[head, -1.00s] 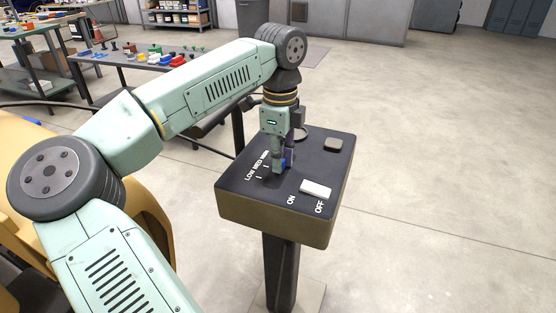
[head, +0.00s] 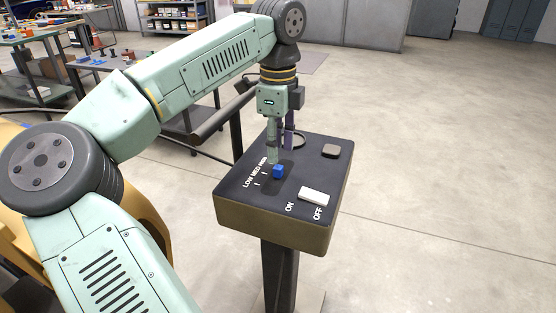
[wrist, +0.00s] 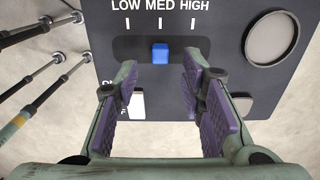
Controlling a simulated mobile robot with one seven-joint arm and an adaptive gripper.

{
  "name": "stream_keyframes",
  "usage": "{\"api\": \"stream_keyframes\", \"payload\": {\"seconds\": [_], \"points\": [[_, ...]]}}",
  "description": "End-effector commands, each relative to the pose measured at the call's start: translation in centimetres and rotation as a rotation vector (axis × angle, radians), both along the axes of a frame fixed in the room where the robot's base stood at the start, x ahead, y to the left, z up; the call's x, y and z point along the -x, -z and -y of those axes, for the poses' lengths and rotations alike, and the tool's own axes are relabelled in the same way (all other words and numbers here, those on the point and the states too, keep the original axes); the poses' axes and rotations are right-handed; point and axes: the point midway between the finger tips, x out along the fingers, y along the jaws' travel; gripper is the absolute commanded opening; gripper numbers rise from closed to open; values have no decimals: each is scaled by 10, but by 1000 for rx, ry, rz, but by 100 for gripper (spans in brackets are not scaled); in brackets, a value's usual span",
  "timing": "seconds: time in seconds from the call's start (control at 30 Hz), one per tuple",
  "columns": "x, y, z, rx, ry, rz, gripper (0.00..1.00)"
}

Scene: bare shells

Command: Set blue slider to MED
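The blue slider (wrist: 160,52) is a small block in a dark slot on the black top of the control box (wrist: 220,22). In the wrist view it lines up with the middle tick, under MED, between the LOW and HIGH ticks. It also shows in the head view (head: 278,171), just below my gripper (head: 281,152). My gripper's purple-padded fingers (wrist: 162,70) are spread apart with nothing between them. They are above the panel, clear of the slider.
A white ON/OFF switch (head: 314,196) sits near the front of the panel. A grey-brown square button (head: 331,151) and a round ring-edged part (wrist: 272,38) are also on the panel. Open floor lies to the right.

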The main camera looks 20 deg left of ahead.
Motion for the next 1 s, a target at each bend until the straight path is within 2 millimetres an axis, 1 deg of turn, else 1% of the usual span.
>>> {"api": "stream_keyframes", "payload": {"seconds": [0.03,0.2,0.3,0.4,0.53,0.93,0.97,1.0], "points": [[-1,-12,0,-2,-1,2,37],[-1,-44,0,-1,0,1,37],[-1,-57,0,0,-1,1,37],[0,-64,0,1,0,0,37],[0,-67,0,1,1,-1,37],[0,-67,0,1,1,-1,37],[-1,-66,3,8,12,4,37],[-4,-65,11,31,45,19,37]]}}
